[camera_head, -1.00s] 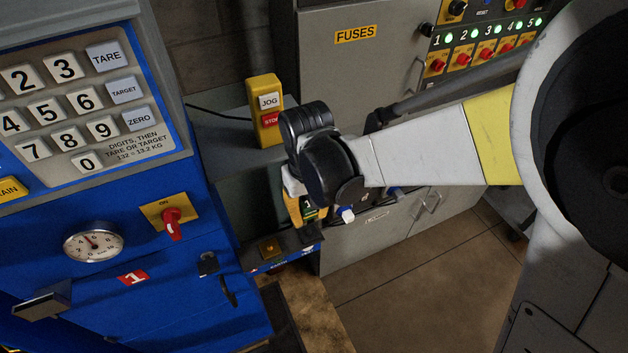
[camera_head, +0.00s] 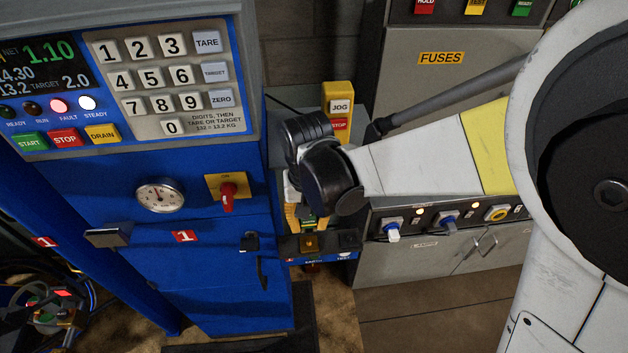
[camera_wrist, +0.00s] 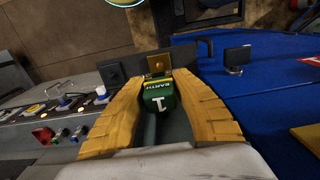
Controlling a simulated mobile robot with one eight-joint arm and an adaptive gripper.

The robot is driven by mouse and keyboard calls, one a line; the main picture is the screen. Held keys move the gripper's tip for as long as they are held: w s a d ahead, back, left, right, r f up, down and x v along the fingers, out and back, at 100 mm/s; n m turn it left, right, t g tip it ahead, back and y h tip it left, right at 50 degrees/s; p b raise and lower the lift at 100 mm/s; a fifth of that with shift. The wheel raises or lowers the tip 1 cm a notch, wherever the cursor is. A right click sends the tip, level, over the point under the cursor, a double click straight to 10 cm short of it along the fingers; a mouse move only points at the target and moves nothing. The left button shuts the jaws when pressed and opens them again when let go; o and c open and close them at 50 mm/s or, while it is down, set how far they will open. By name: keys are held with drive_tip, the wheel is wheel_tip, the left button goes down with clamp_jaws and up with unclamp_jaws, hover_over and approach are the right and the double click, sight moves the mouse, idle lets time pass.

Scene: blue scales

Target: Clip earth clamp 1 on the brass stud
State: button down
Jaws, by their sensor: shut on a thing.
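Earth clamp 1 is a green block marked EARTH and 1 (camera_wrist: 160,98) in the wrist view. My gripper (camera_wrist: 160,82) is shut on it, one yellow finger at each side. In the head view my gripper (camera_head: 307,218) points down beside the blue cabinet, and only a little green of the clamp shows. A square brass piece, which looks like the stud (camera_wrist: 158,63), lies just beyond the clamp's front in the wrist view. It also shows in the head view (camera_head: 310,243), just below the gripper. I cannot tell whether clamp and brass touch.
The blue cabinet (camera_head: 150,265) with keypad and gauge stands close on the left. Black blocks (camera_wrist: 111,75) flank the brass piece. A yellow JOG/STOP box (camera_head: 339,105) stands behind my gripper. A grey switch panel (camera_head: 470,222) is on the right.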

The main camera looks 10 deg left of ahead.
sight(309, 241)
drive_tip(key=shift+f, duration=0.1)
drive_tip(key=shift+f+b, duration=2.1)
drive_tip(key=shift+f, duration=0.7)
drive_tip(key=shift+f+b, duration=0.6)
drive_tip(key=shift+b, duration=0.2)
idle(0.4)
drive_tip(key=c, duration=1)
unclamp_jaws()
wheel_tip(309, 241, up, 12)
drive_tip(key=shift+r, duration=0.1)
